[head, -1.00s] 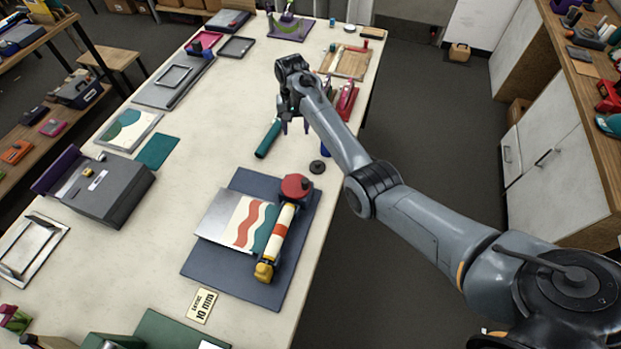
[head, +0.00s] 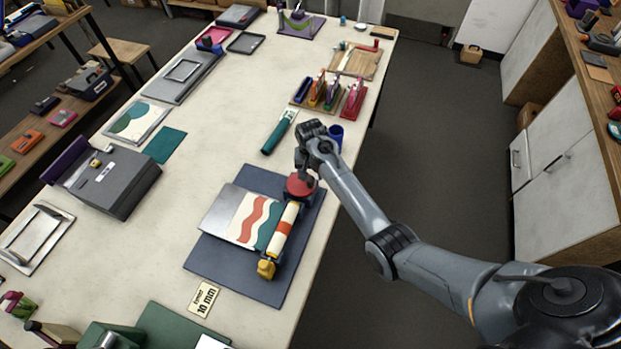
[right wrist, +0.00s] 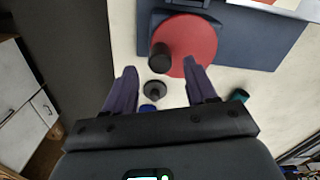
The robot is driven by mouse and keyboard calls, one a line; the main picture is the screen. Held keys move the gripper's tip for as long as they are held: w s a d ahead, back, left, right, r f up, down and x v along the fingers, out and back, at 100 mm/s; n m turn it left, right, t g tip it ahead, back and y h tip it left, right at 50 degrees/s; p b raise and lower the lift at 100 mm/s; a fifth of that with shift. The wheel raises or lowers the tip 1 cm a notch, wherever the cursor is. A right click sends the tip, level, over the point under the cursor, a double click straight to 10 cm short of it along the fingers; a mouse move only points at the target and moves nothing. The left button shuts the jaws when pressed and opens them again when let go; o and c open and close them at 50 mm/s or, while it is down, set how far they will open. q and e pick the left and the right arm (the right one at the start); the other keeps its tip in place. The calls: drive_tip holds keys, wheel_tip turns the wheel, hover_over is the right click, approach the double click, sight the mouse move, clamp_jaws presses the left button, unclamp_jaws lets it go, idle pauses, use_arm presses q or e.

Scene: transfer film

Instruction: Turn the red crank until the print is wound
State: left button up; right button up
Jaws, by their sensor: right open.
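The red crank (head: 299,186) is a round red disc at the far end of a cream roller with an orange-red band (head: 283,233). In the right wrist view the red disc (right wrist: 197,42) carries a black knob (right wrist: 160,58). The print (head: 243,216), a sheet with red and teal wavy stripes, lies flat to the left of the roller. My right gripper (head: 305,176) is at the crank. In the right wrist view its open fingers (right wrist: 160,68) stand either side of the knob's line, with nothing held; contact cannot be told. My left gripper is not in view.
The roller sits on a blue-grey mat (head: 214,262). A small black disc (right wrist: 155,92) lies near the crank. The table's right edge is close.

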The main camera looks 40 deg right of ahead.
sight(310, 179)
drive_tip(key=shift+f, duration=2.1)
drive_tip(key=shift+c, duration=0.4)
clamp_jaws()
